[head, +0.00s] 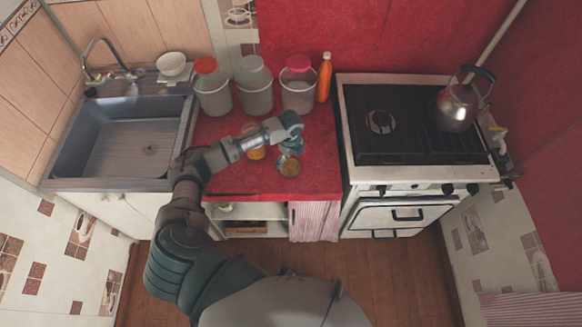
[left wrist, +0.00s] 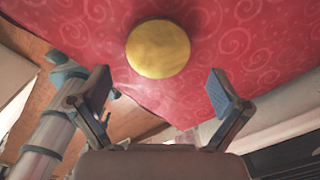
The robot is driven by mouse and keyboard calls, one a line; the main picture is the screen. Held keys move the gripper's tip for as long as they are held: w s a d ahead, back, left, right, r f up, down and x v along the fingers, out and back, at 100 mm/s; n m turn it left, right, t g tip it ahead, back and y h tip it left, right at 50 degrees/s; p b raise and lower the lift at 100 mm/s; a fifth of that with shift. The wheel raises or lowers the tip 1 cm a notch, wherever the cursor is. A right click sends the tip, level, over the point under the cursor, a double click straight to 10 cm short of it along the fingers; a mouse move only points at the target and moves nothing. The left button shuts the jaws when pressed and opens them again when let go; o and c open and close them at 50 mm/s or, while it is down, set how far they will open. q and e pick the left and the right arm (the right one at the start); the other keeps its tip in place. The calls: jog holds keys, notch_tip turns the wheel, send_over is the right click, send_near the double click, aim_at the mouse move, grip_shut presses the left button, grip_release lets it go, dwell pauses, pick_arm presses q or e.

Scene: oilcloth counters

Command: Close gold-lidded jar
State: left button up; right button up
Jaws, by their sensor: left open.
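A round gold lid (left wrist: 158,48) shows in the left wrist view over the red counter, ahead of my open fingers. Whether it lies on the counter or sits on something is not clear. An amber jar-like thing (head: 256,153) is partly hidden behind my left arm. My left gripper (left wrist: 160,93) is open, with nothing between its fingers. My right gripper is not in view.
Several lidded canisters (head: 254,90) and an orange bottle (head: 324,78) stand at the back of the red counter (head: 225,180). A sink (head: 120,138) is to the left. A stove (head: 400,150) with a kettle (head: 457,106) is to the right.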

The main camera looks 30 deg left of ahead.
aim_at(290, 167)
pick_arm(q)
jog(key=f, duration=0.4)
jog(key=shift+a+f, duration=0.25)
jog(key=shift+f, duration=0.05)
jog(key=shift+s+d, duration=0.1)
jog(key=shift+d, duration=0.05)
jog(key=shift+d+r, duration=0.1)
jog(key=c, duration=0.6)
jog(key=shift+c, duration=0.2)
